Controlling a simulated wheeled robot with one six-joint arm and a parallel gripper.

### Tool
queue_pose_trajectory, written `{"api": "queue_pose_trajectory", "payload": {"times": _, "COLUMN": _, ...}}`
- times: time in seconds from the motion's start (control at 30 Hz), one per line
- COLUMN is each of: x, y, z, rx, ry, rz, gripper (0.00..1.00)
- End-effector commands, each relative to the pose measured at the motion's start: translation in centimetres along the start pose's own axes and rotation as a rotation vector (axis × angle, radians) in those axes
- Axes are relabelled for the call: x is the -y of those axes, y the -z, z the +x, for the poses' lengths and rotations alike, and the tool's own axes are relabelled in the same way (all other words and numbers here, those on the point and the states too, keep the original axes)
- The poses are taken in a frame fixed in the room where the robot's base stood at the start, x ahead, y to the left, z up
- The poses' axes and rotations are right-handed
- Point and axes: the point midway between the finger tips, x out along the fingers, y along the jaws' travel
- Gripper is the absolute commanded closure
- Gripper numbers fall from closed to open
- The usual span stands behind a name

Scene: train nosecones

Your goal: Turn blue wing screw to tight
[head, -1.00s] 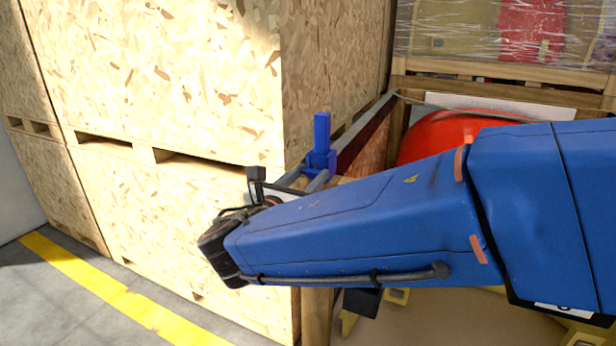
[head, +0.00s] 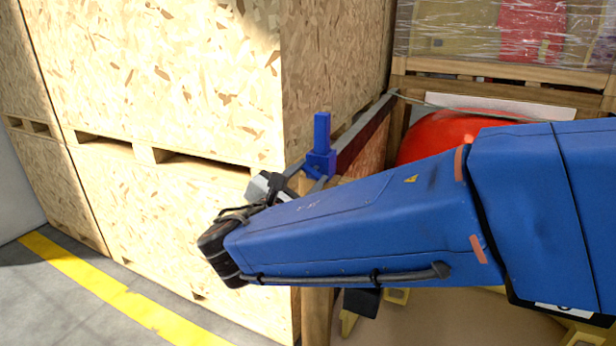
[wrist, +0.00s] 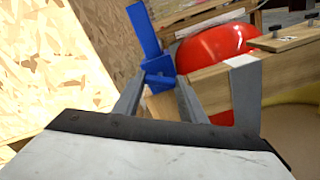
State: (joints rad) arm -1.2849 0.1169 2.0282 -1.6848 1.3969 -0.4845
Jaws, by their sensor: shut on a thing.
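The blue wing screw (head: 321,150) stands near the wooden crate's corner, with a tall flat upright part above a blockier lower part. In the wrist view the blue wing screw (wrist: 145,35) leans to the left in the picture. My gripper (wrist: 160,82) is shut on its lower blue part, one grey finger on each side. In the head view my blue arm hides most of the gripper, and only a bit of the wrist and grey finger shows beside the screw. The screw's thread is hidden.
Large chipboard crates (head: 160,80) stand close on the left. A red rounded nosecone (head: 435,135) lies behind my arm in a wooden frame. A wooden beam with a grey bracket (wrist: 243,85) is right of the gripper. A yellow line (head: 110,290) marks the floor.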

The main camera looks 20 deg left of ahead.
Motion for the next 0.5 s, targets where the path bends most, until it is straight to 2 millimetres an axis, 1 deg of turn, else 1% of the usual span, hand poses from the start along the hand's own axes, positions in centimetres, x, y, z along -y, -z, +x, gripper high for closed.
{"api": "queue_pose_trajectory", "payload": {"times": 0.5, "x": 0.04, "y": 0.03, "z": -0.03, "rx": 0.000, "ry": 0.001, "rz": 0.489, "gripper": 0.85}}
